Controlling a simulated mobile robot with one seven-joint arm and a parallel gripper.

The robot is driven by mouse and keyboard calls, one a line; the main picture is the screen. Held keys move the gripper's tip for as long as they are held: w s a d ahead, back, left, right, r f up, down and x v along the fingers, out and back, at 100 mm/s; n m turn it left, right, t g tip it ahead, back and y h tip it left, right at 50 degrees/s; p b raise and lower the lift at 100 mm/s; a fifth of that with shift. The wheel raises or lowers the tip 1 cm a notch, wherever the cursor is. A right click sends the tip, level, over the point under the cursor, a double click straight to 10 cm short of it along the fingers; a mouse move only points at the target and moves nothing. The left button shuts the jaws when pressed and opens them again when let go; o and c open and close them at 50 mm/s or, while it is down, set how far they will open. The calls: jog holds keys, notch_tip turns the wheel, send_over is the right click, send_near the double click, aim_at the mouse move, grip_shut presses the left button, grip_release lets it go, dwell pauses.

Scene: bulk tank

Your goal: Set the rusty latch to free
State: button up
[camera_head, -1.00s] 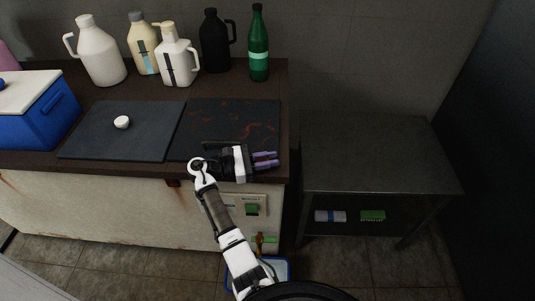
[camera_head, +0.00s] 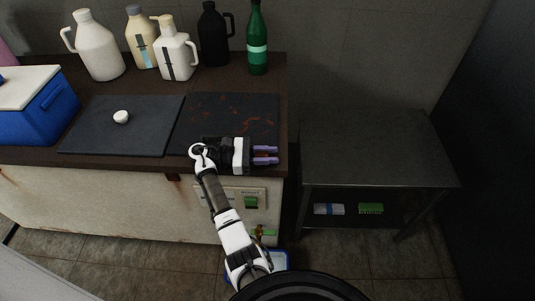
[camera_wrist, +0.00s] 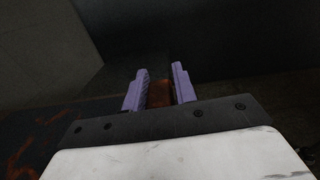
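My gripper (camera_head: 265,154) is over the front right part of the dark, rust-stained lid (camera_head: 235,112), with its purple fingers pointing right. In the wrist view the two fingers of my gripper (camera_wrist: 160,85) stand apart. A rust-brown piece (camera_wrist: 159,93) shows between them, likely the rusty latch. I cannot tell whether the fingers touch it. In the head view my gripper hides that spot, so the latch's setting cannot be read.
A plain dark lid (camera_head: 125,135) with a small white knob lies to the left. Several jugs and a green bottle (camera_head: 257,45) stand behind. A blue cooler (camera_head: 45,110) is at the far left. A metal table (camera_head: 375,150), bare on top, stands to the right.

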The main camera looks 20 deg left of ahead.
jog(key=shift+o, duration=1.3)
jog(key=shift+a, duration=0.1)
jog(key=b+v, duration=0.5)
jog(key=v, duration=0.8)
jog(key=shift+s+a, duration=0.1)
jog(key=shift+a, duration=0.2)
